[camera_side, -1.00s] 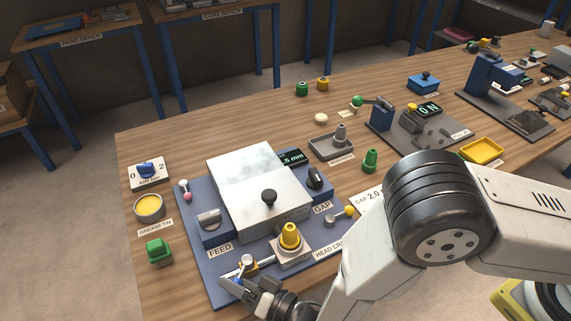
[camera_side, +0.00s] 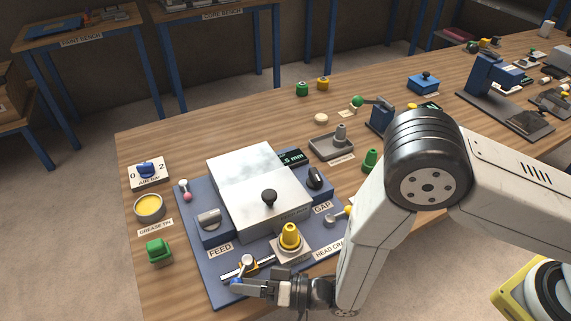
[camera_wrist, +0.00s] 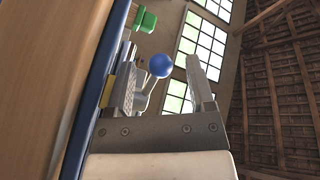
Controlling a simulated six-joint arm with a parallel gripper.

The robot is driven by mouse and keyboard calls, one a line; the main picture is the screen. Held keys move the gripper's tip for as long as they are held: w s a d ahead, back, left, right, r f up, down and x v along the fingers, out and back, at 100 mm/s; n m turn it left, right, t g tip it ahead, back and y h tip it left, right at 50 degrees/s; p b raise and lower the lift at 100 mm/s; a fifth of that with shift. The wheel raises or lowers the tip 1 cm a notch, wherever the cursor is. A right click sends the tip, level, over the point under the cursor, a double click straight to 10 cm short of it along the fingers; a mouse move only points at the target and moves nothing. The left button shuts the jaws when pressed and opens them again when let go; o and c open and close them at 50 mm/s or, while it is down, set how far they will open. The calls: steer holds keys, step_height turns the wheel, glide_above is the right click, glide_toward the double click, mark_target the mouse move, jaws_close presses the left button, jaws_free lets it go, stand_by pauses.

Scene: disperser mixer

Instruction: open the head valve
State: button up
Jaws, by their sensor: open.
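A lever with a blue ball end (camera_wrist: 160,65) stands between the two fingers of my gripper (camera_wrist: 161,58) in the wrist view. The fingers are apart, with a gap visible between the ball and the right finger. Whether the left finger touches the lever cannot be told. In the side view my gripper (camera_side: 240,287) lies low and sideways at the front edge of the blue machine base. The small blue ball shows at its tips (camera_side: 237,281). No valve label is readable.
A yellow stepped knob (camera_side: 289,236) on a grey block stands close behind my gripper. The white mixer housing (camera_side: 245,170) with a black knob is farther back. A green block (camera_side: 158,251) and a grease tin (camera_side: 149,207) stand left.

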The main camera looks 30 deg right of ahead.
steer(key=shift+s+d+n+g+y, duration=0.1)
steer(key=shift+d+n+g+y, duration=0.25)
steer(key=shift+n+g, duration=0.4)
steer(key=shift+d+n+g+y, duration=0.2)
steer(key=shift+n+g+y, duration=0.3)
steer(key=shift+g, duration=0.35)
steer(key=v, duration=0.8)
step_height(320, 180, up, 5)
steer(key=shift+a+f, duration=0.1)
steer(key=shift+f, duration=0.1)
steer(key=shift+r, duration=5.5)
steer(key=w+d+t+h, duration=0.1)
steer(key=w+d+h, duration=0.4)
steer(key=d, duration=0.3)
steer(key=w+d+m+t+h, duration=0.1)
steer(key=w+d+h, duration=0.3)
steer(key=d+h, duration=0.2)
steer(key=shift+w+d+f+t, duration=0.3)
steer(key=shift+w+d, duration=0.1)
steer(key=shift+d, duration=0.6)
steer(key=shift+h, duration=0.25)
steer(key=shift+a, duration=0.1)
